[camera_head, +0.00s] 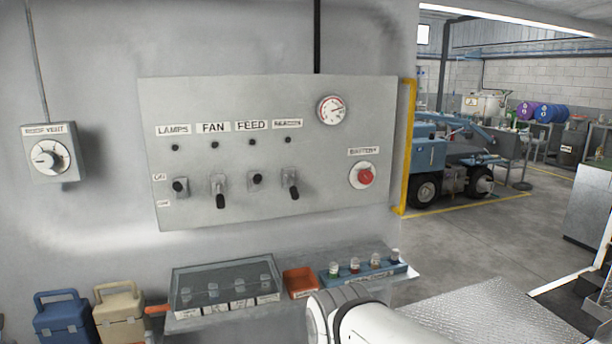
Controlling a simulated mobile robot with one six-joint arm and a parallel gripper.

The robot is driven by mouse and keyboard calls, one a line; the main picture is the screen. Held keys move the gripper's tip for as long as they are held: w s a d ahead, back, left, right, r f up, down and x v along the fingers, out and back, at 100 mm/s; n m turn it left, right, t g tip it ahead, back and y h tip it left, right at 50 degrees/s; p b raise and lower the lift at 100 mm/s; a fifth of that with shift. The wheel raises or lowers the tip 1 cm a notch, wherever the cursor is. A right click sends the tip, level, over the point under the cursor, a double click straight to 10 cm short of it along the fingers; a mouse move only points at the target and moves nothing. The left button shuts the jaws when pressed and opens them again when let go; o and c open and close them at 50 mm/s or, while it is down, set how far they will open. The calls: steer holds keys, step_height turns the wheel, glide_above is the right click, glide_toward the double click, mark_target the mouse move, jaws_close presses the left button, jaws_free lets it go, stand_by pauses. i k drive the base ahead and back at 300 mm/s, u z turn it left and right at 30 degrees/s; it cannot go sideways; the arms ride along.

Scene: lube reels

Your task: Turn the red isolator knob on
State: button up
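The red knob (366,177) sits on a pale round plate at the lower right of the grey wall panel (330,208). A label above it reads "BATTERY" (363,151). The knob is small in the picture, and I cannot tell which way it is turned. Nothing covers it. My gripper is not in view; only a white link of my arm shows at the bottom centre, below the panel and apart from it.
Several switches, including the fan lever (220,192), and a gauge (331,110) share the panel. A roof vent dial (46,153) is at left. Below are a glass-topped case (190,283), orange tray (300,283) and blue vial rack (390,271). A yellow rail (407,150) edges the wall.

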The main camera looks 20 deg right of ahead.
mark_target(365, 177)
steer(key=u, duration=0.05)
steer(key=k, duration=0.5)
steer(key=z, duration=0.95)
steer(key=i, duration=1.25)
steer(key=z, duration=0.25)
